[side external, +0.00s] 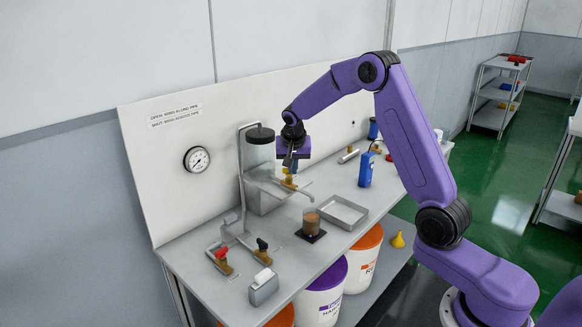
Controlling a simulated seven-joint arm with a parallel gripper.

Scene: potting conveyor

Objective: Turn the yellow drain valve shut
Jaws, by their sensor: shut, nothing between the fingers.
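The yellow drain valve (288,182) sits on the thin spout pipe that runs out from the metal tank at the back of the bench. My gripper (289,166) is shut and empty, pointing down just above the valve. At this size I cannot tell whether the fingertips touch the valve. The valve's handle is partly hidden by my gripper, so I cannot tell whether it lies along or across the pipe. A sign (175,116) on the back panel reads handle along pipe for open and across pipe for shut.
A glass of brown liquid (311,221) stands on a black pad below the spout's end. A metal tray (343,212) is beside it. Red (222,255) and black (263,246) handled valves are at front left. A blue device (366,168) stands to the right.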

